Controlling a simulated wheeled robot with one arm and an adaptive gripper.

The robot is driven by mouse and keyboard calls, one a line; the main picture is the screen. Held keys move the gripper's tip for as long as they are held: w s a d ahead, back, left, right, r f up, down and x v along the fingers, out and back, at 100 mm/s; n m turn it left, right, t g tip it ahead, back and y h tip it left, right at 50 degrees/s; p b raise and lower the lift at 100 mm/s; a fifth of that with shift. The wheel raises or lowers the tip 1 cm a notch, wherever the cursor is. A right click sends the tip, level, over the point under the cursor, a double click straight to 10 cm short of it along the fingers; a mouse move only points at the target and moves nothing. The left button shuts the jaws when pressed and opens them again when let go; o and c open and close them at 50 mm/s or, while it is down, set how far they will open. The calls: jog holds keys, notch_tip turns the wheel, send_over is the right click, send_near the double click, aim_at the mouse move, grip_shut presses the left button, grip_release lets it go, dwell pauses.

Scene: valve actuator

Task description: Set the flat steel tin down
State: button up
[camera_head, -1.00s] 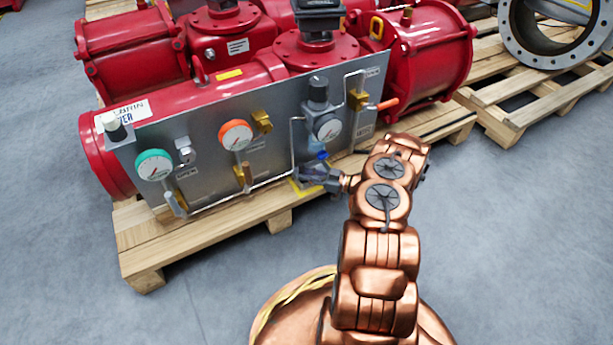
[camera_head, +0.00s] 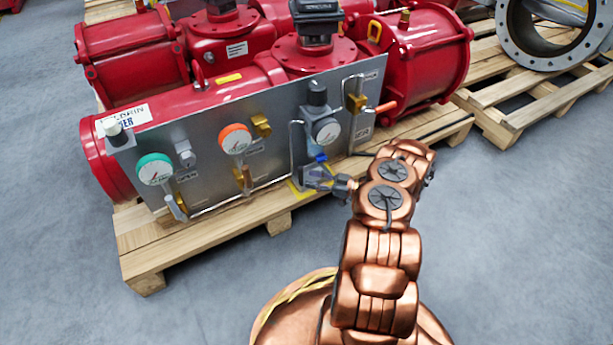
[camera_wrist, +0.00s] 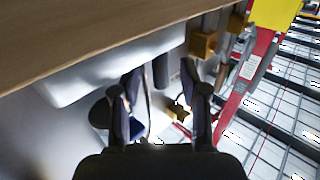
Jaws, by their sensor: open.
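I cannot make out the flat steel tin for certain. In the wrist view a pale, flat piece with rounded corners (camera_wrist: 100,72) lies along a brown wooden edge, beyond my fingers; I cannot tell whether it is the tin. My gripper (camera_wrist: 160,95) is open, its two dark fingers apart with nothing visibly held between them. In the head view my gripper (camera_head: 326,180) is low in front of the grey panel, by the pallet's front edge, and partly hidden by its own wrist. Any contact with the pallet is too small to tell.
The grey panel (camera_head: 205,150) carries gauges, including a green-rimmed one (camera_head: 155,169) and an orange-rimmed one (camera_head: 235,139). A blue part (camera_head: 320,157) is close above my gripper. The wooden pallet (camera_head: 195,241) runs below. The floor at right (camera_head: 520,230) is clear.

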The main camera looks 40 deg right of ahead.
jog(key=p+v, duration=0.2)
jog(key=v, duration=0.7)
jog(key=shift+p, duration=0.3)
jog(key=shift+a, duration=0.1)
